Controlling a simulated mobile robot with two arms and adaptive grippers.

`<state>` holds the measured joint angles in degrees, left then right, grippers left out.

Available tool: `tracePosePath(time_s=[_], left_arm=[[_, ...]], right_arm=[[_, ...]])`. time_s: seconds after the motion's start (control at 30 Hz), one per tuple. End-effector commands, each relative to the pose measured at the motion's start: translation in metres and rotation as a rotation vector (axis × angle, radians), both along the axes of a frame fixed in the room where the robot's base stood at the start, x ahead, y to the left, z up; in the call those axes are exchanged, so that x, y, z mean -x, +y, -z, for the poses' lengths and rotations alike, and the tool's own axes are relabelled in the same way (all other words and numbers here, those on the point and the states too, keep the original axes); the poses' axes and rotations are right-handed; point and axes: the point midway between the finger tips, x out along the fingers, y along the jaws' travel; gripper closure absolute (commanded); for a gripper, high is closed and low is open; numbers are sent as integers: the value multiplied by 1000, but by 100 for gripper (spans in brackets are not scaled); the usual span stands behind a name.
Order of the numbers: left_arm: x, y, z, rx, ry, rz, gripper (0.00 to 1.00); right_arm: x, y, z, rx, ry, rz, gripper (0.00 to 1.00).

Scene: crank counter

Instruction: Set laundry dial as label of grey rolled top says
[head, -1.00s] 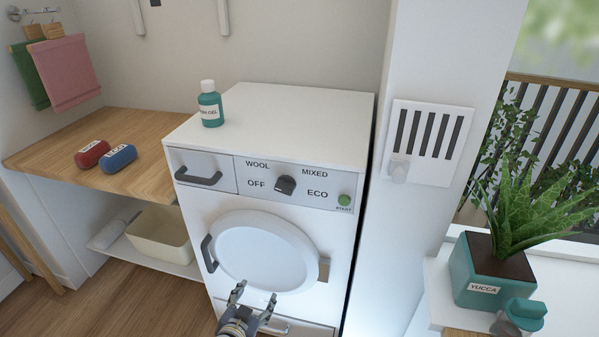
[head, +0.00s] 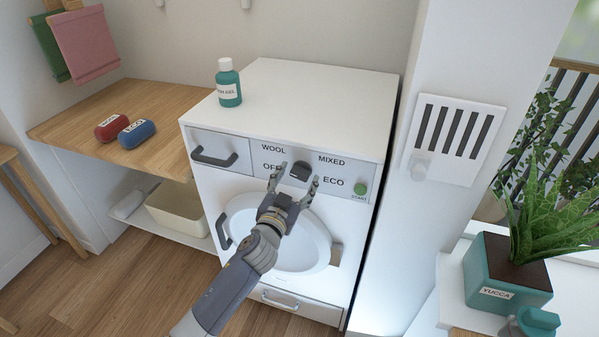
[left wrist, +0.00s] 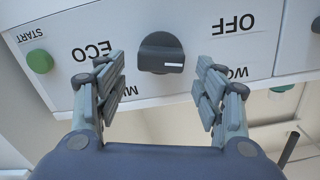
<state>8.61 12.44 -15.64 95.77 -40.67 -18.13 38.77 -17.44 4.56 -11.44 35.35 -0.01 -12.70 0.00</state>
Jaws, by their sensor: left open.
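The washer's dark laundry dial (head: 300,171) sits among the words WOOL, MIXED, OFF and ECO. In the left wrist view, upside down, the dial (left wrist: 161,53) has its white mark on the OFF and WOOL side; exactly which word it meets I cannot tell. My left gripper (head: 295,178) is open in front of the dial, its fingers to either side and apart from it. On the wooden counter lie a red roll (head: 112,128) with a hard-to-read label and a blue roll (head: 137,134) labelled ECO. A pale roll (head: 131,203) lies on the low shelf, its label not visible.
The green START button (head: 361,189) is right of the dial. A teal gel bottle (head: 229,86) stands on the washer (head: 320,100). A drawer handle (head: 214,159) is left of the dial.

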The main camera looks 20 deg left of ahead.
Motion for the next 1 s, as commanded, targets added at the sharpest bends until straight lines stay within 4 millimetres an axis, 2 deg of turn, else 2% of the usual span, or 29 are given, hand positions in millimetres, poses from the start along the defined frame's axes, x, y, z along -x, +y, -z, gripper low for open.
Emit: tracePosePath(time_s=[0.2,0.57,0.6,0.8,1.0], left_arm=[[-21,-1,0,1,-1,0,37],[-26,-1,0,0,0,1,37],[-26,-1,0,0,0,1,39],[-26,-1,0,0,0,1,81],[-26,-1,0,-4,0,1,81]], right_arm=[[-5,0,-3,-1,-9,0,10],[-6,0,-3,-1,-10,0,10],[-6,0,-3,-1,-10,-1,10],[-6,0,-3,-1,-10,-1,10],[-6,0,-3,-1,-10,-1,10]])
